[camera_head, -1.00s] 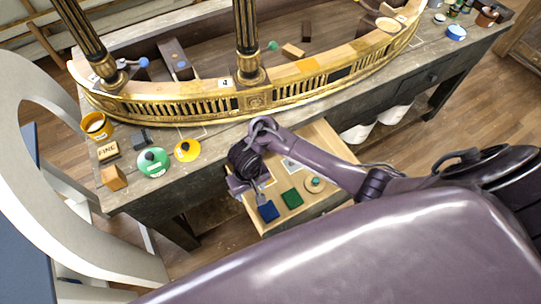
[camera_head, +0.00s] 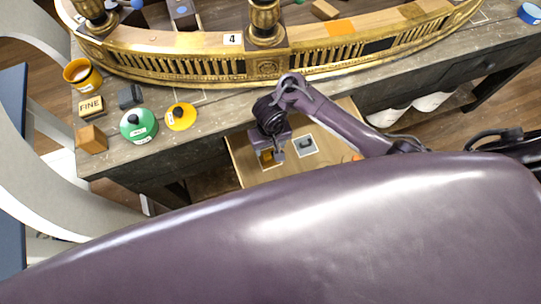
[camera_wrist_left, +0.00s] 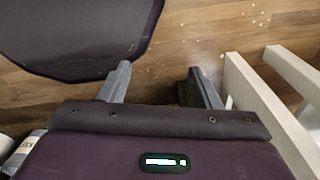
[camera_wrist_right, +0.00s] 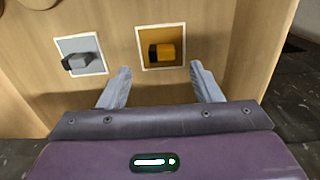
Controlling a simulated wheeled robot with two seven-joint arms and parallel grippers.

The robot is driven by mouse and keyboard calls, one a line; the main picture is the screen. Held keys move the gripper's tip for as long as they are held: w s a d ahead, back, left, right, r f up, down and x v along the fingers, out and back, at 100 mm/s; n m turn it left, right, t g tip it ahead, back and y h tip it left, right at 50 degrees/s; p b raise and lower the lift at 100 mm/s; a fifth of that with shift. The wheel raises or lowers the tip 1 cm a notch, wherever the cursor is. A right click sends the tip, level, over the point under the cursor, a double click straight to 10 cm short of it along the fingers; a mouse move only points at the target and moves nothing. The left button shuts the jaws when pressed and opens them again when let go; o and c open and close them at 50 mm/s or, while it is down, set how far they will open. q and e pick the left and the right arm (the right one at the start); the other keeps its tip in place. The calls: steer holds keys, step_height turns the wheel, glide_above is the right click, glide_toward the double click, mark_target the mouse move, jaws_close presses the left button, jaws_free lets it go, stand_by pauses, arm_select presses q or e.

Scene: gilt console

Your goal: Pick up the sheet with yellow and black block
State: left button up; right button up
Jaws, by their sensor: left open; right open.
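The yellow and black block (camera_wrist_right: 162,51) lies on a small white-edged sheet (camera_wrist_right: 148,66) with a brownish-yellow face, on a wooden drawer bottom. In the head view the block (camera_head: 267,157) is partly hidden by my right gripper (camera_head: 279,156). In the right wrist view that gripper (camera_wrist_right: 160,88) is open and empty, its fingertips just short of the sheet's near edge, one toward each side. My left gripper (camera_wrist_left: 160,85) is open and empty above the wooden floor; it does not show in the head view.
A white-edged grey sheet (camera_wrist_right: 91,46) with a dark grey block (camera_wrist_right: 79,61) lies to the left in the right wrist view. The drawer's side wall (camera_wrist_right: 262,45) stands close on the right. The worktable (camera_head: 205,117) with the gilt console (camera_head: 190,69) is behind.

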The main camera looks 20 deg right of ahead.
mark_target(269, 155)
step_height(269, 155, down, 2)
steer(key=shift+f+b, duration=0.1)
steer(key=shift+b, duration=0.35)
steer(key=f+b, duration=0.1)
steer(key=f, duration=0.3)
steer(key=shift+w+f+b, duration=0.2)
steer(key=shift+f+b, duration=0.15)
steer(key=shift+s+a+r, duration=0.1)
steer(key=shift+c, duration=0.6)
arm_select(q)
steer(key=f, duration=0.3)
steer(key=shift+w+d, duration=0.25)
steer(key=shift+w, duration=0.15)
arm_select(e)
steer(key=c, duration=0.9)
